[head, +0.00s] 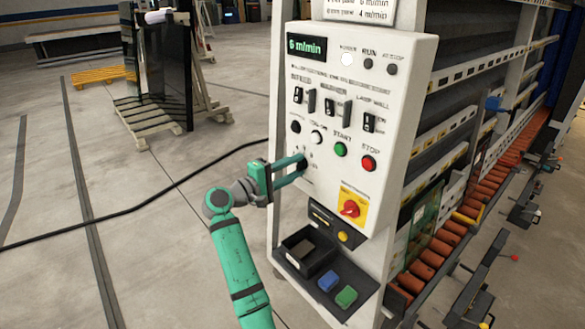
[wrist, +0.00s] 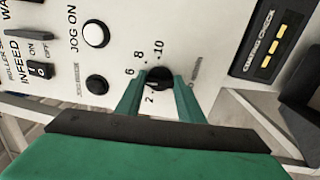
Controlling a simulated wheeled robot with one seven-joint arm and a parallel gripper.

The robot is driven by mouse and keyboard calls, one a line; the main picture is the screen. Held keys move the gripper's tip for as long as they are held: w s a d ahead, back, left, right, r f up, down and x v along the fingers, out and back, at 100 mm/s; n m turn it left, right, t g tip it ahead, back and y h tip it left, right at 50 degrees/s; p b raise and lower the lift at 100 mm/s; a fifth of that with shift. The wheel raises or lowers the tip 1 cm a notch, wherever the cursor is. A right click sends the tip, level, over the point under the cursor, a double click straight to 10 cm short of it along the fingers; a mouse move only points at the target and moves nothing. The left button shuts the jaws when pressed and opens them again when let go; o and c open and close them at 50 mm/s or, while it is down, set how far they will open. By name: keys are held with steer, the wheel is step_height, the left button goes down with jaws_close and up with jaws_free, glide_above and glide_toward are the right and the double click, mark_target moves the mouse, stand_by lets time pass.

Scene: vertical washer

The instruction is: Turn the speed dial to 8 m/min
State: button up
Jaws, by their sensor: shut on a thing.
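The speed dial (wrist: 159,78) is a black knob on the white control panel (head: 340,215), with the marks 2, 6, 8 and 10 readable around it in the wrist view. My gripper (wrist: 159,90) is shut on the dial, one green finger on each side of it. The green display (head: 306,48) reads 6 m/min. I cannot make out the dial's pointer clearly.
A green start button (head: 340,149), a red stop button (head: 369,163) and a red-yellow rotary switch (head: 351,209) are near the dial. A white JOG ON button (wrist: 96,34) is at upper left in the wrist view. A dark tray (head: 325,283) juts out below.

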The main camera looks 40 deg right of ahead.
steer(key=m, duration=0.3)
steer(key=shift+s+f+m, duration=0.1)
steer(key=shift+f+m, duration=0.15)
steer(key=shift+m, duration=0.15)
steer(key=shift+f+m, duration=0.1)
steer(key=shift+m, duration=2.1)
steer(key=shift+d, duration=0.1)
steer(key=o, duration=1.1)
steer(key=shift+c, duration=0.2)
